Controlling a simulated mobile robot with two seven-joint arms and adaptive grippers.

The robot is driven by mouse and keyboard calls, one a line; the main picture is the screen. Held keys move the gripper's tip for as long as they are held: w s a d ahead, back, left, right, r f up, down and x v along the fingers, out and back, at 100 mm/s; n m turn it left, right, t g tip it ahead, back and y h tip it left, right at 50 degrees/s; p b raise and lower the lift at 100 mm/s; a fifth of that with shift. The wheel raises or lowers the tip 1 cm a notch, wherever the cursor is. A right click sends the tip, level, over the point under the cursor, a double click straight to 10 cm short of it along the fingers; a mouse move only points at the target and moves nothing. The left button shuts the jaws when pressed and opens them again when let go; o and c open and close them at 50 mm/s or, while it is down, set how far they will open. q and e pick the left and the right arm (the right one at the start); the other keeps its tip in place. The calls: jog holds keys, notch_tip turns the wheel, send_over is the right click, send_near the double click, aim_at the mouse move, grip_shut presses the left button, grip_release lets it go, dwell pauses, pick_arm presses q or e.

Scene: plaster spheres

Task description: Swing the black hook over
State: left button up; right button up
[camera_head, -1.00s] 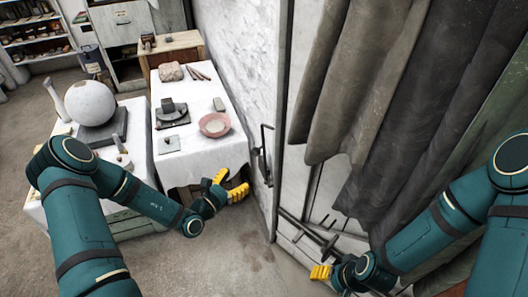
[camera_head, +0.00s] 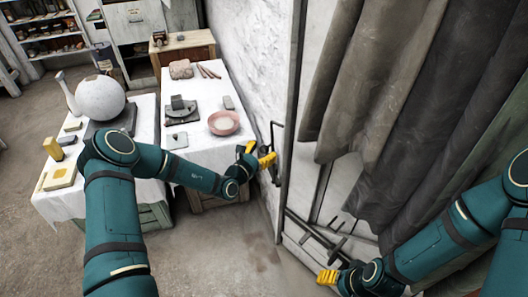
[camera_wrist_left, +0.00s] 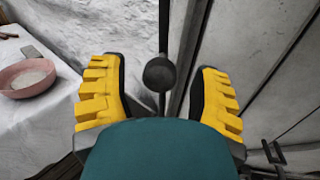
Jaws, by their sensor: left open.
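The black hook (camera_head: 274,140) is a thin dark bar on the edge of the white wall, beside the curtained door frame. My left gripper (camera_head: 258,157) is open with yellow fingers, right at the hook's lower part in the head view. In the left wrist view, the hook's dark rod and round knob (camera_wrist_left: 160,73) show between the two open fingers (camera_wrist_left: 160,98), and the fingers look apart from it. My right gripper (camera_head: 327,277) is low near the door's foot; whether its yellow fingers are open is unclear.
A white-clothed table (camera_head: 205,82) holds a pink bowl (camera_head: 223,123) left of the hook. A plaster sphere (camera_head: 100,97) stands on another table. Grey curtains (camera_head: 375,100) hang at the right. Dark bars (camera_head: 318,233) cross the door's lower part. Floor is clear in front.

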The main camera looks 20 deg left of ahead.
pick_arm(q)
jog(key=shift+w+d, duration=0.2)
jog(key=shift+w, duration=0.2)
grip_shut()
